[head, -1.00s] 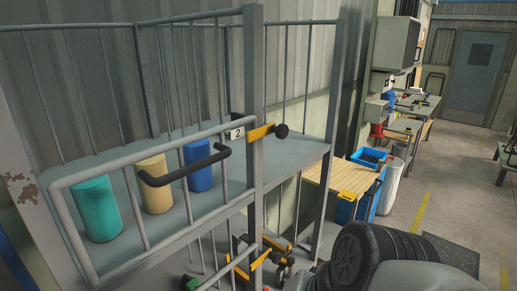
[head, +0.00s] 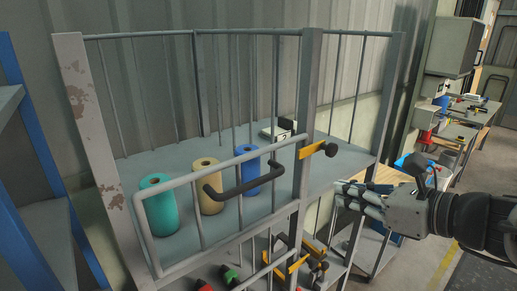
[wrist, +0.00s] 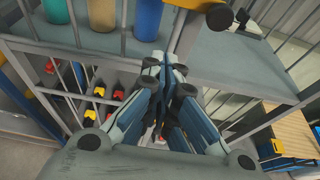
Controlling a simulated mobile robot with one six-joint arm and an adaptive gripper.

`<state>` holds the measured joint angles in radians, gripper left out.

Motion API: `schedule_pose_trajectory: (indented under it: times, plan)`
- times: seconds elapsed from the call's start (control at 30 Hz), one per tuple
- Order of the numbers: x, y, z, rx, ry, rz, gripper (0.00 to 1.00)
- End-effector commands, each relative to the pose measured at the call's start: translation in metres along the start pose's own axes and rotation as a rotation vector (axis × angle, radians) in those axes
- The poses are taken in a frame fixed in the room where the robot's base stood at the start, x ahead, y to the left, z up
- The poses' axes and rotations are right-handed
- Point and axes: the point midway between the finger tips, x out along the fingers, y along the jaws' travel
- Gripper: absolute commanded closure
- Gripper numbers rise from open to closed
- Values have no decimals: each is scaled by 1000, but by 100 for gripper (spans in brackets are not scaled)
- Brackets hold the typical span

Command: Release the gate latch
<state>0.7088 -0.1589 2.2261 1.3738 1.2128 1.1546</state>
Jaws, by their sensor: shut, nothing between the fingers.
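The upper gate (head: 200,190) is a grey tubular frame with a black handle (head: 235,182). It stands across the front of a caged shelf, against a post. Its latch is a yellow bar (head: 312,150) with a black knob (head: 331,150) on that post. In the wrist view, part of the yellow latch (wrist: 197,5) and its dark knob (wrist: 220,17) show at the top edge. My gripper (head: 342,194) is shut and empty, below and right of the latch, apart from it. In the wrist view, my gripper (wrist: 167,66) points toward the shelf edge below the latch.
Teal, tan (head: 205,186) and blue cylinders stand on the shelf (head: 290,190) behind the gate. A lower gate has another yellow latch (head: 298,263). A wooden-topped bench (wrist: 290,123) stands to the right. A blue rack (head: 35,190) is at the far left.

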Motion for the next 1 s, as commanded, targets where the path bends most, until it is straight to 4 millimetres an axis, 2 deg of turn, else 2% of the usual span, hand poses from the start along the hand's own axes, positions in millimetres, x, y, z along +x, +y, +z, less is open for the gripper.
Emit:
schedule_pose_trajectory:
  times: [0.23,0.37,0.47,0.8,0.83,0.9,1.0]
  plan:
    - [2,1,0,-4,1,3,100]
    - [13,2,0,-5,2,6,100]
    - [29,3,-1,-5,3,8,100]
    - [102,3,-2,-5,4,8,100]
    - [104,2,2,-7,2,6,100]
    - [95,1,18,-9,-1,0,100]
    - [91,1,29,-8,1,1,100]
